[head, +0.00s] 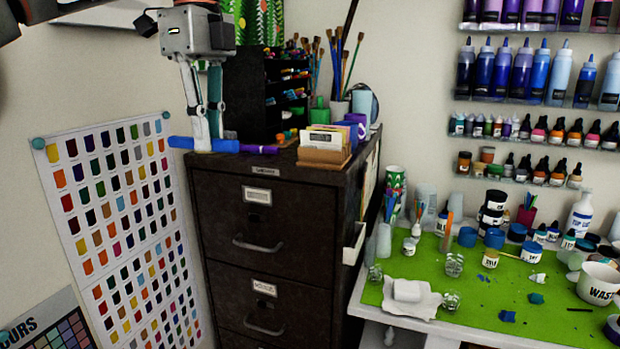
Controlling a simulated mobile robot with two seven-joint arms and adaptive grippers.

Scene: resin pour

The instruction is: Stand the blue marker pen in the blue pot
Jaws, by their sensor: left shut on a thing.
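My left gripper (208,146) points down at the near left corner of the cabinet top. It is shut on the blue marker pen (228,146), which lies level between the fingers and sticks out past the cabinet's left edge. I cannot tell whether the pen touches the top. A blue pot (348,133) stands at the right of the cabinet top, partly hidden by a box of cards. A purple pot (357,119) is close by it. My right gripper is not in view.
The dark filing cabinet (270,215) carries a purple marker (258,149), a black marker rack (248,95), a card box (324,156) and a green pot (319,117). A green work mat (465,325) with bottles and cups is at right.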

